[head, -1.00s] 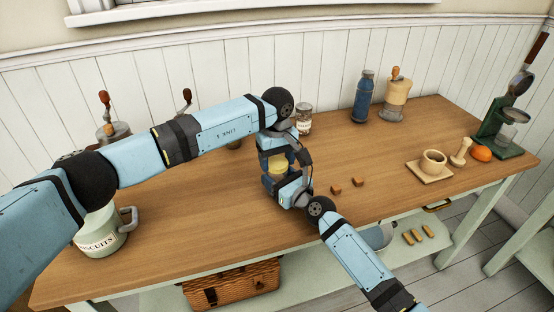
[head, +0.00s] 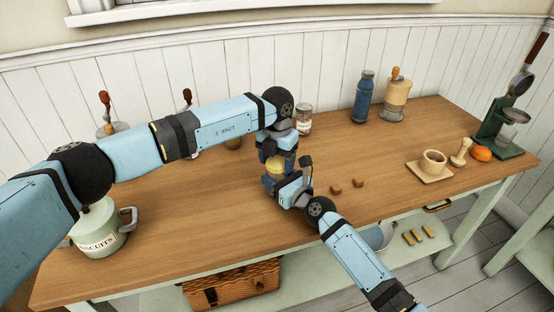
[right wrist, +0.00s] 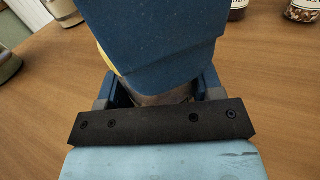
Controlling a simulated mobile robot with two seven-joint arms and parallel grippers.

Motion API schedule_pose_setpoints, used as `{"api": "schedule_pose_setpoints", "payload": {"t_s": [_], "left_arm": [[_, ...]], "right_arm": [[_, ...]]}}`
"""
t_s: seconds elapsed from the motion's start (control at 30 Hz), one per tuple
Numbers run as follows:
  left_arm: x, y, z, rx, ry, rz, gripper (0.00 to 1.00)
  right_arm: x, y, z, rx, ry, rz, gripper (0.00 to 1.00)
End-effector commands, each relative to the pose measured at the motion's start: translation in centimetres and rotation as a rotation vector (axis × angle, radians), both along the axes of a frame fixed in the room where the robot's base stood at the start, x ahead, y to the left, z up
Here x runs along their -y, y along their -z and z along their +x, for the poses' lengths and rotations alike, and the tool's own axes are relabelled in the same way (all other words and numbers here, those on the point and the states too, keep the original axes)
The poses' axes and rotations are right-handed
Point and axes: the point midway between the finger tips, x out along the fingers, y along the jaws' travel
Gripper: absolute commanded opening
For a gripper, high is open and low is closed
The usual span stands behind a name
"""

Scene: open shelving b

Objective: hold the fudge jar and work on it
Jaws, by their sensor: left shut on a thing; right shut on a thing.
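The jar I take for the fudge jar stands between my two grippers above the wooden table, mostly hidden by them. A yellow part of it (head: 283,164) shows in the head view. My left gripper (head: 276,158) comes down from above and is shut on its upper part. My right gripper (head: 280,183) comes from the front right, lower down, and is shut on its body. In the right wrist view, my right gripper's blue fingers (right wrist: 165,95) flank a small greyish piece of the jar (right wrist: 165,99). A large blue shape covers the rest. Its label cannot be read.
A labelled glass jar (head: 304,126) stands behind, with a blue bottle (head: 362,100) and a grinder (head: 397,100) farther right. A biscuit tin (head: 100,232) stands at left. The front middle is clear.

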Motion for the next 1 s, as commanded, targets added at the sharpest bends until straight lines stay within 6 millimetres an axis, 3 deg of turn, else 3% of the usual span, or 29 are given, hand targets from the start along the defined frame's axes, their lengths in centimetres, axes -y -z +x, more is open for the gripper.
{"api": "schedule_pose_setpoints", "payload": {"t_s": [0.2, 0.4, 1.0], "left_arm": [[0.03, -0.01, -0.03, -0.001, -0.484, 0.0, 0.37], [0.05, -0.03, -0.03, -0.001, -0.782, -0.001, 0.37], [0.07, -0.04, -0.04, -0.001, -0.802, -0.001, 0.37]], "right_arm": [[0.05, 0.02, 0.03, 0.0, 0.001, 0.0, 0.0], [0.05, 0.02, 0.03, 0.0, 0.001, 0.0, 0.0], [0.04, 0.01, 0.02, 0.0, 0.001, 0.0, 0.0]]}}
